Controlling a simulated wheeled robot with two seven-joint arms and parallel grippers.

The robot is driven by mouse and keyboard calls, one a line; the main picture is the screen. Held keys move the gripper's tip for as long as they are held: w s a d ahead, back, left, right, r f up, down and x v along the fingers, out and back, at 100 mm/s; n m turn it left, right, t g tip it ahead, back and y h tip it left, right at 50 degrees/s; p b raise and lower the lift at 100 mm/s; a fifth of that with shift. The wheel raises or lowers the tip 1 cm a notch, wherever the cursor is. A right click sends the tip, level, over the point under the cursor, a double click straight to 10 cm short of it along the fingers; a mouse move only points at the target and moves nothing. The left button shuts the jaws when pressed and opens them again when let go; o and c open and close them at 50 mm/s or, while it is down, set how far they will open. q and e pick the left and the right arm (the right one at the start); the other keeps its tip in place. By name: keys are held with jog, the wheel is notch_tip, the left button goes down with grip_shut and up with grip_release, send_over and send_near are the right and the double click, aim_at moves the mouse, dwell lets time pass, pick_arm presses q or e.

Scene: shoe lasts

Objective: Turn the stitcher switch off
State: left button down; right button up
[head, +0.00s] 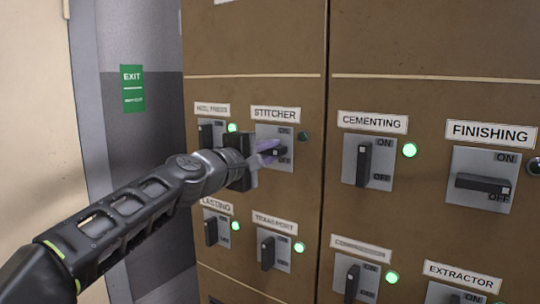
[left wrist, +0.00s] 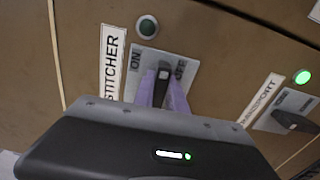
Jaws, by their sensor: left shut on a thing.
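The stitcher switch (head: 277,151) is on the brown cabinet under its "STITCHER" label (head: 276,114). Its black handle lies sideways, across the line from ON to OFF. The lamp (head: 303,137) beside it is dark, as it also is in the left wrist view (left wrist: 147,27). My left gripper (head: 266,152) is at this switch, its pale purple fingers on both sides of the handle and shut on it. The left wrist view shows the handle (left wrist: 162,84) between the fingertips (left wrist: 162,95). My right gripper is out of view.
The cementing switch (head: 364,163) stands upright with a green lit lamp. The finishing switch (head: 483,184) lies sideways, its lamp dark. The transport switch (head: 267,253) is below, lit green. The lasting switch (head: 211,231) is close to my left arm. A green exit sign (head: 132,88) hangs at left.

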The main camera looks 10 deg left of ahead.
pick_arm(q)
jog(key=shift+f+m, duration=0.1)
jog(key=shift+m, duration=0.2)
jog(key=c, duration=1.4)
grip_release()
jog(key=shift+o, duration=0.2)
jog(key=shift+s+a+b, duration=0.25)
jog(key=shift+s+b, duration=0.05)
jog(key=shift+s, duration=0.2)
jog(key=b+v, duration=0.1)
jog(key=v, duration=0.5)
jog(key=shift+s+b, duration=0.35)
